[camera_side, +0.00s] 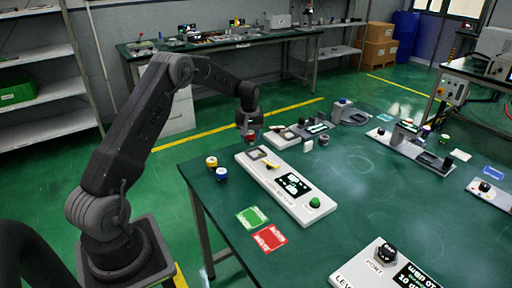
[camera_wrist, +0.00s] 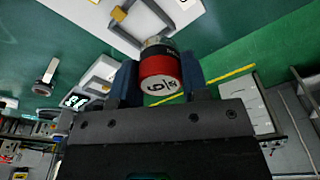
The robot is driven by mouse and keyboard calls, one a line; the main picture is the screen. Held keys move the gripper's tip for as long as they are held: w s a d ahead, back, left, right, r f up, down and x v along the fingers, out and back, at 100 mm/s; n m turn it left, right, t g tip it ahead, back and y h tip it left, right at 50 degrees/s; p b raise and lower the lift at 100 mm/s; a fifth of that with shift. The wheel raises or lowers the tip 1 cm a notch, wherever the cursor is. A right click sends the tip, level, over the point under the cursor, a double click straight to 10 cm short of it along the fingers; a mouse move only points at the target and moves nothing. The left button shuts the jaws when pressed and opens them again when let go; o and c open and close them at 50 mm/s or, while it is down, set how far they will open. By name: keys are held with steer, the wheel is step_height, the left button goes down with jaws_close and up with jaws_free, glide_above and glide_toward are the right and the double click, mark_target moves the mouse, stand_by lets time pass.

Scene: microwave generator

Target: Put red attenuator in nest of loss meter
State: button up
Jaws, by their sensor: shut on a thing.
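My gripper (camera_side: 249,122) is shut on the red attenuator (camera_side: 252,137), a short cylinder held above the table's far left edge. In the wrist view the red attenuator (camera_wrist: 158,67) sits between the fingers of my gripper (camera_wrist: 160,76), its white marked face toward the camera and a metal end pointing away.
A yellow-topped cylinder (camera_side: 211,162) and a blue one (camera_side: 222,175) stand at the left table edge. Green (camera_side: 252,217) and red (camera_side: 269,238) cards lie in front. Other instruments stand behind, including a grey one (camera_side: 347,113). The table's middle (camera_side: 365,185) is clear.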

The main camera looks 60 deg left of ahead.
steer(key=shift+w+d+f, duration=0.3)
steer(key=shift+w+f, duration=0.05)
steer(key=shift+w, duration=0.15)
steer(key=shift+w+d+f, duration=0.3)
steer(key=shift+w+f, duration=0.05)
steer(key=shift+w, duration=0.1)
steer(key=shift+f, duration=1.95)
steer(key=shift+f, duration=0.1)
